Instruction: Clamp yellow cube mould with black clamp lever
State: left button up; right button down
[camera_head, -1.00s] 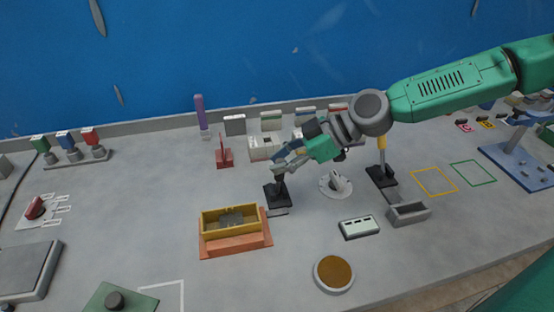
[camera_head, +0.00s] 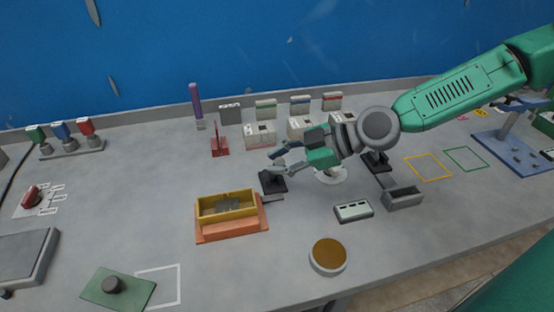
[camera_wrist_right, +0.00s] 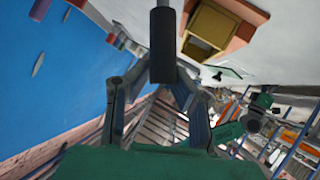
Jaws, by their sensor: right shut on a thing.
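The yellow cube mould (camera_head: 226,213), an open box with grey contents, sits on an orange base at left of centre. The black clamp base (camera_head: 272,183) stands just beyond its right end. My right gripper (camera_head: 276,160) is over this base, shut on the black clamp lever. In the right wrist view the black lever grip (camera_wrist_right: 163,60) on its grey rod lies between the fingers (camera_wrist_right: 162,82), and the mould (camera_wrist_right: 211,28) shows beyond. In the head view the fingers largely hide the lever.
A second black clamp base (camera_head: 377,163) and a grey tray (camera_head: 402,196) are to the right. A white box (camera_head: 353,210) and a round brown-topped dish (camera_head: 328,255) lie nearer. A red stand (camera_head: 219,141) is behind.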

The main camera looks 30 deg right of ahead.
jog(key=c, duration=1.3)
grip_release()
jog(key=shift+s+f, duration=0.25)
jog(key=shift+f, duration=0.15)
jog(key=shift+d+r, duration=0.1)
jog(key=shift+d, duration=0.05)
jog(key=shift+w+d+r, duration=0.1)
jog(key=shift+r, duration=0.05)
jog(key=v, duration=0.7)
jog(key=shift+d, duration=0.15)
